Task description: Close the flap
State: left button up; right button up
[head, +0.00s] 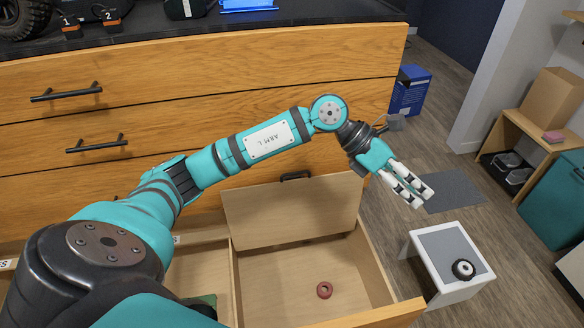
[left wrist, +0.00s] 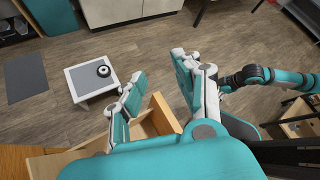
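The flap (head: 288,213) is a light wooden panel standing raised and leaning back at the rear of an open drawer compartment in the head view. A dark handle (head: 295,176) is on its upper edge. My left gripper (head: 422,197) is to the right of the flap, beyond the drawer's right side and apart from it. In the left wrist view my left gripper (left wrist: 160,65) has its fingers spread, with nothing between them. My right arm (left wrist: 252,77) shows at the right of that view; its fingers are hidden or unclear.
The open drawer (head: 382,316) holds a dark red ring (head: 324,290) on the compartment floor. A small white stool (head: 448,257) bearing a black-and-white wheel (head: 463,269) stands to the right. A blue bin (head: 410,92) stands behind. Floor between them is clear.

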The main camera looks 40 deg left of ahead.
pick_arm(q)
jog(key=w+a+f+y, duration=0.15)
jog(key=a+y, duration=0.55)
jog(key=a, duration=0.9)
jog(key=n+g+y, duration=0.2)
jog(key=y, duration=0.3)
send_near(292, 174)
pick_arm(e)
notch_tip(292, 174, down, 5)
jog(key=s, duration=0.1)
pick_arm(q)
jog(key=f+b, duration=0.1)
jog(key=f, duration=0.4)
jog(key=a+f+b, duration=0.1)
jog(key=f, duration=0.2)
jog(key=shift+w+f+b, duration=0.1)
jog(key=shift+w+b, duration=0.2)
jog(key=shift+w, duration=0.05)
pick_arm(e)
notch_tip(292, 174, up, 8)
jog(key=w, duration=0.1)
jog(key=shift+w+r, duration=0.15)
jog(key=shift+w, duration=0.2)
pick_arm(q)
jog(key=shift+d, duration=0.1)
grip_shut()
